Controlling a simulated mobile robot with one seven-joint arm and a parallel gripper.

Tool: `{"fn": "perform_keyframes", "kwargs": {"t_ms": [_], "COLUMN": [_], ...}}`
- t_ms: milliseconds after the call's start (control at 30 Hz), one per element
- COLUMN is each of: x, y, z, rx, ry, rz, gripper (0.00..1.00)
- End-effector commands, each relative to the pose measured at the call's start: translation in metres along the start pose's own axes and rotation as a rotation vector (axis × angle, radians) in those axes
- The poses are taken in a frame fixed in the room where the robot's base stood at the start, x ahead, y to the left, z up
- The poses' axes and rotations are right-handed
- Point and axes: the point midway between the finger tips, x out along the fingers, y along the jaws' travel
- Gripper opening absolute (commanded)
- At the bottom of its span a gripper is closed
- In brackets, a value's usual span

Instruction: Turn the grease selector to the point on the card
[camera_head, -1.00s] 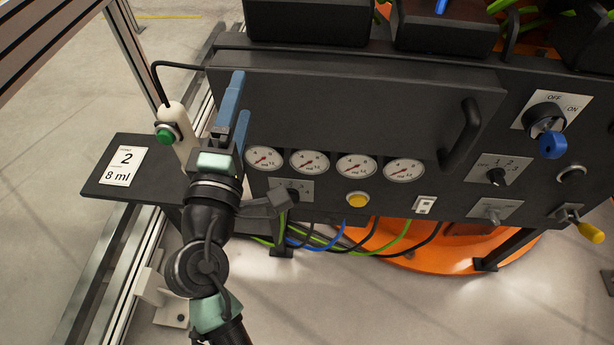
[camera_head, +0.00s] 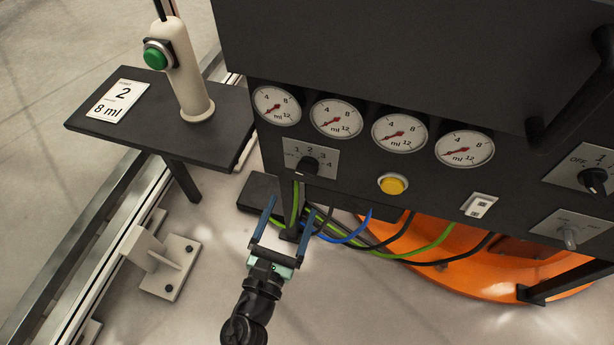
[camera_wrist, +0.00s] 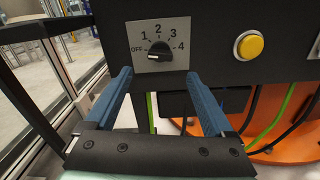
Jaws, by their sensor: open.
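The grease selector (camera_head: 308,166) is a black knob on a pale plate marked OFF, 1, 2, 3 and 4, below the gauges. In the wrist view the selector (camera_wrist: 160,51) shows a white mark at its lower left, on the OFF side. The card (camera_head: 118,101) lies on the dark shelf at left and reads 2 and 8 ml. My gripper (camera_head: 291,206) is open and empty, below the selector and apart from it. In the wrist view my gripper (camera_wrist: 158,76) has its two blue fingers spread below the plate, one towards each side.
Several ml gauges (camera_head: 336,118) sit above the selector. A yellow button (camera_head: 393,184) is to its right. A pale pendant with a green button (camera_head: 157,54) stands on the shelf (camera_head: 226,118). Cables (camera_head: 340,236) hang below the panel. A second rotary switch (camera_head: 592,180) is far right.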

Motion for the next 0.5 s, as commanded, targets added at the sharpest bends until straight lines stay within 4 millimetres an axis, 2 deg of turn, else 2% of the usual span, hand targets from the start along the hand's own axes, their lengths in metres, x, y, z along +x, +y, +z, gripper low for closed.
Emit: {"fn": "perform_keyframes", "kwargs": {"t_ms": [33,200,333,500], "x": [0.013,0.050,0.072,0.089], "y": [-0.001,-0.001,-0.001,-0.001], "z": [0.000,0.000,0.000,0.000], "rx": [0.002,0.003,0.002,0.002], "ry": [-0.005,-0.005,-0.004,-0.002], "rz": [-0.003,-0.001,0.000,0.001], "gripper": [0.88,0.88,0.88,0.88]}}
